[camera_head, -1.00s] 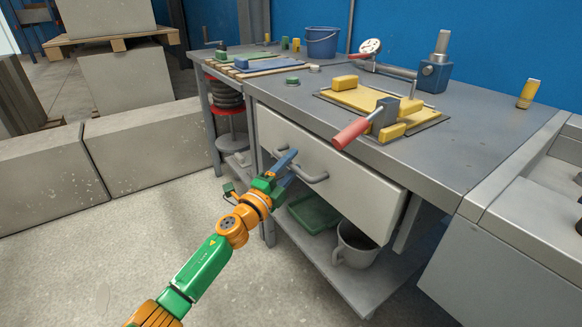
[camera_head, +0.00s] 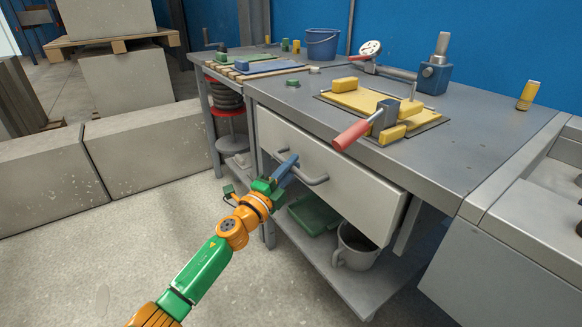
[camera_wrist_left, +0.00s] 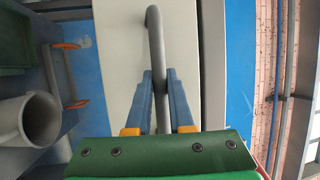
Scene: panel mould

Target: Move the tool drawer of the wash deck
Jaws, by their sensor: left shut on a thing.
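The tool drawer (camera_head: 338,178) is a light grey front under the top of the grey wash deck (camera_head: 470,142). It stands out a little from the deck at its right end. Its grey bar handle (camera_head: 318,180) shows in the head view and also in the left wrist view (camera_wrist_left: 155,35). My left gripper (camera_head: 288,165) is at the handle, with its blue fingers on both sides of the bar. In the left wrist view the fingers (camera_wrist_left: 161,85) are shut on the handle. The inside of the drawer is hidden. My right gripper is not in view.
A yellow plate with a red-handled clamp (camera_head: 352,134) lies on the deck top. A blue bucket (camera_head: 321,43) stands at the back. A grey mug-like pot (camera_head: 355,247) and a green tray (camera_head: 313,214) are on the shelf below. Concrete blocks (camera_head: 140,145) stand at left; the floor in front is clear.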

